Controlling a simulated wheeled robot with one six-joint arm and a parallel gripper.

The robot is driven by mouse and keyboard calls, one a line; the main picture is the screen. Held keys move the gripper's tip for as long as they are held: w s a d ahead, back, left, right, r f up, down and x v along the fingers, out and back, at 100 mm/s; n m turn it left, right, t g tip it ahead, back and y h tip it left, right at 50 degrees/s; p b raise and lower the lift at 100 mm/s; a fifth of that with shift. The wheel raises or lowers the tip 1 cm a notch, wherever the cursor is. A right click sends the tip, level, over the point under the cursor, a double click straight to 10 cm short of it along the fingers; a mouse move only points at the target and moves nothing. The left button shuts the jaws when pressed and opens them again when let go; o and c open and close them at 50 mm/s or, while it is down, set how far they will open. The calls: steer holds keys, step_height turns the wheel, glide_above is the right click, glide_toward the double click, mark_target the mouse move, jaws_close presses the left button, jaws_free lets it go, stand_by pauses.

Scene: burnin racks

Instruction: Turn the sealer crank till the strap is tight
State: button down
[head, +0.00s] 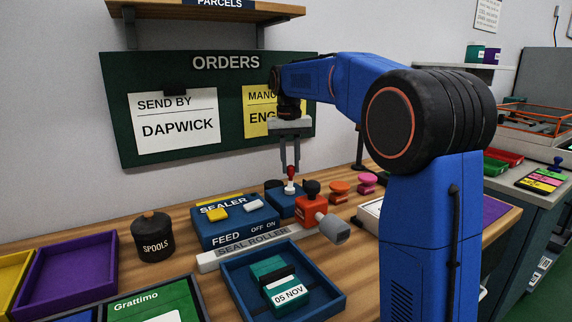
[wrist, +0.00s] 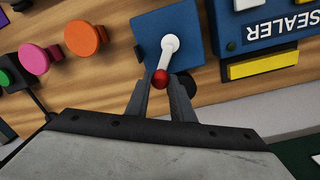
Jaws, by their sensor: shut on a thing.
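The crank is a white lever (wrist: 170,46) with a red ball knob (wrist: 160,78), on a blue block (wrist: 145,28). In the head view the block (head: 284,204) stands right of the blue sealer box (head: 235,228) labelled SEALER, FEED and OFF ON. My gripper (head: 290,170) points down from above, its two fingers closed on the red knob; the wrist view shows the fingertips (wrist: 161,84) on either side of it. I cannot tell the strap's tension.
An orange-red tool (head: 310,206) with a grey end stands just right of the crank block. Orange (head: 339,188) and pink (head: 367,180) knobbed pieces stand farther right. A black SPOOLS jar (head: 153,242) stands left of the sealer. A grey seal roller (head: 247,248) lies in front.

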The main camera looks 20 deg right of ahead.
steer(key=d+m, duration=0.1)
steer(key=m, duration=0.1)
steer(key=s+m, duration=0.1)
steer(key=m, duration=0.1)
steer(key=shift+d+m, duration=0.3)
steer(key=shift+d, duration=0.1)
steer(key=shift+s+d+m, duration=0.3)
steer(key=shift+s+m, duration=0.2)
steer(key=shift+m, duration=0.7)
steer(key=shift+s+d+m, duration=0.25)
steer(key=shift+s+m, duration=0.25)
steer(key=shift+m, duration=0.7)
steer(key=c, duration=1.5)
jaws_free()
steer(key=shift+c, duration=0.2)
steer(key=shift+r, duration=0.1)
step_height(320, 180, up, 7)
steer(key=shift+r, duration=0.15)
